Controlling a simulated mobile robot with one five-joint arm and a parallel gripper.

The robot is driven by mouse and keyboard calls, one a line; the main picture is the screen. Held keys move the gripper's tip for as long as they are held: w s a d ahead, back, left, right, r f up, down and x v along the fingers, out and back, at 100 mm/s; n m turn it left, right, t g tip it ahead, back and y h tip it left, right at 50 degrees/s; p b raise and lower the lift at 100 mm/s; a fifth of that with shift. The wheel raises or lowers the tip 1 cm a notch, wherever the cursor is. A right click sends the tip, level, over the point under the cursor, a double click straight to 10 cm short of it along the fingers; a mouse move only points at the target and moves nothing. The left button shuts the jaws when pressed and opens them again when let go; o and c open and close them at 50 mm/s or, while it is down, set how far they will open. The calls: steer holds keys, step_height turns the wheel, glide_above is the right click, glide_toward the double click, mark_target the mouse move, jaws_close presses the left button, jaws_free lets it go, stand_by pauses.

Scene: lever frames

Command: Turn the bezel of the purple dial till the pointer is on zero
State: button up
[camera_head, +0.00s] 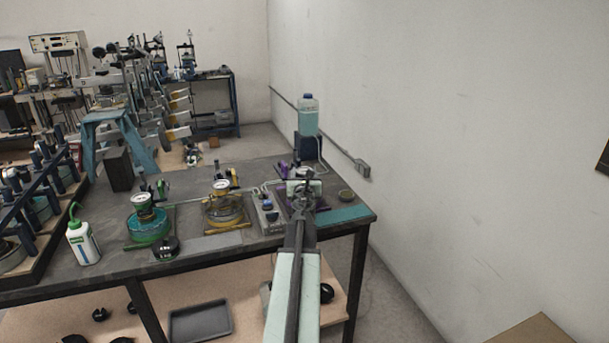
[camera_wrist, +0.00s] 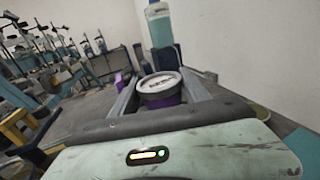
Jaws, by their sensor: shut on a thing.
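The purple dial (camera_wrist: 162,99) shows in the wrist view, with a pale round face and a purple body below its rim. My gripper (camera_wrist: 159,87) has one finger on each side of the dial and is shut on its bezel. The pointer and the zero mark are too small and slanted to read. In the head view my gripper (camera_head: 303,184) is over the right end of the bench and hides most of the dial. A purple part of its stand (camera_head: 283,171) shows just left of the gripper.
A dial over a teal ring (camera_head: 149,228) and a dial over a yellow ring (camera_head: 223,208) stand to the left on the bench (camera_head: 210,243). A bottle of pale blue liquid (camera_head: 308,116) stands behind my gripper. A white bottle with a green cap (camera_head: 83,243) is farther left.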

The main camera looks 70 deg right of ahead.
steer(key=shift+m+g, duration=0.4)
steer(key=shift+g, duration=0.2)
steer(key=o, duration=1.4)
steer(key=shift+c, duration=0.2)
steer(key=shift+a, duration=0.1)
